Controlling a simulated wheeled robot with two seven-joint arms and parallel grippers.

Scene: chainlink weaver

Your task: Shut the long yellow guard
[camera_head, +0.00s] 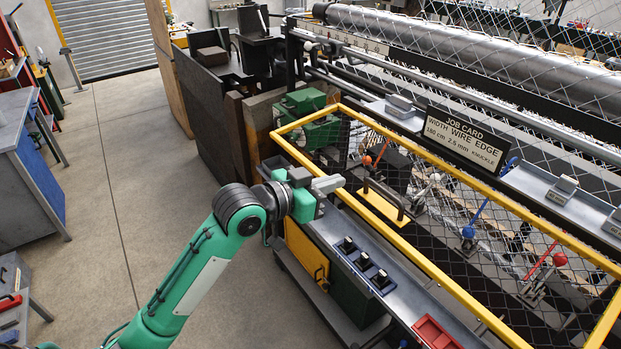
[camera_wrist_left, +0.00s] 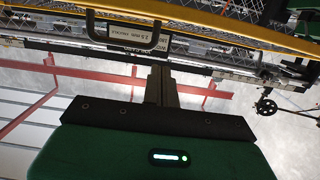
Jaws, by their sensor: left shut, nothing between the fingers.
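The long yellow guard (camera_head: 440,276) is a yellow frame filled with wire mesh, along the front of the machine in the head view. A dark handle (camera_wrist_left: 126,36) and a yellow bar (camera_wrist_left: 215,33) show at the top of the left wrist view. My left gripper (camera_head: 328,184) is shut and empty, close to the guard's front rail. Its fingers (camera_wrist_left: 161,84) point toward the machine.
A job card (camera_head: 465,137) stands behind the guard's back rail. Black knobs (camera_head: 364,261) and a red tray (camera_head: 437,332) are on the grey front ledge. Blue, red and orange levers lie behind the mesh. The floor (camera_head: 140,130) at left is clear.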

